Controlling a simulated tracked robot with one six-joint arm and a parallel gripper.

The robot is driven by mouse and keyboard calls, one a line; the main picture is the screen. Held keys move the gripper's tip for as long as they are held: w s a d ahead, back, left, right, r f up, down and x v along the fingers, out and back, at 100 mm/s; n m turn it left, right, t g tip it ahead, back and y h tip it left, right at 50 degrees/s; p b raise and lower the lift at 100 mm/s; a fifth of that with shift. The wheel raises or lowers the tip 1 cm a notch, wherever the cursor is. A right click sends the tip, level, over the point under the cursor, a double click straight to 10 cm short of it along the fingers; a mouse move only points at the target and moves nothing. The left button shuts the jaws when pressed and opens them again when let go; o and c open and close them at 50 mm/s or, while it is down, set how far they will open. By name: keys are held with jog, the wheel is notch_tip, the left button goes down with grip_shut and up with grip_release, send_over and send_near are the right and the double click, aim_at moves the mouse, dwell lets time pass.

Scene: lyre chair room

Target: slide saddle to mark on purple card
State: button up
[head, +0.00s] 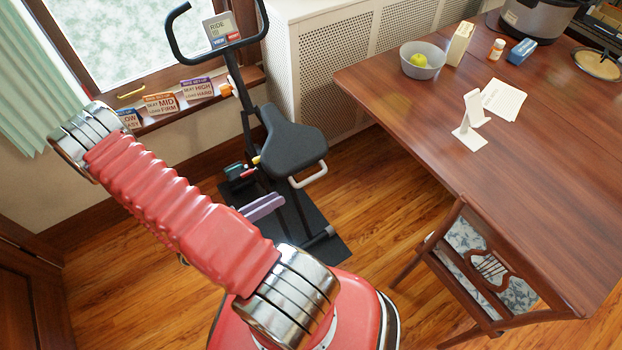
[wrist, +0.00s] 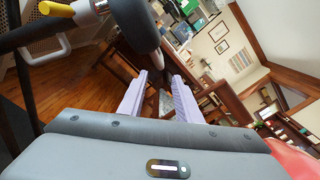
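The exercise bike has a black saddle (head: 290,142) on a post, with a pale handle (head: 308,176) beneath its rear edge. The purple-topped card (head: 198,90) stands on the windowsill and reads SEAT HIGH, LOAD HARD. My gripper (head: 262,207) shows lavender fingers low beside the bike, left of and below the saddle in the picture. In the wrist view my gripper (wrist: 159,76) has its fingers apart with nothing between them. A dark rounded part, perhaps the saddle, hangs beyond the fingertips there. I cannot make out the height marks on the post.
An orange MID card (head: 161,103) and a partly hidden blue LOW card (head: 129,118) share the sill. Small coloured knobs sit low on the bike. A wooden table (head: 420,105) and a chair (head: 490,265) stand to the right. Wooden floor lies open between bike and table.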

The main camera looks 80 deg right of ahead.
send_near(325, 172)
jog(key=shift+f+x, duration=0.2)
jog(key=shift+x, duration=1.15)
jog(key=shift+f+x, duration=0.2)
jog(key=shift+x, duration=1.15)
jog(key=shift+w+d, duration=0.15)
jog(key=shift+w, duration=0.05)
jog(key=shift+c, duration=0.5)
grip_shut()
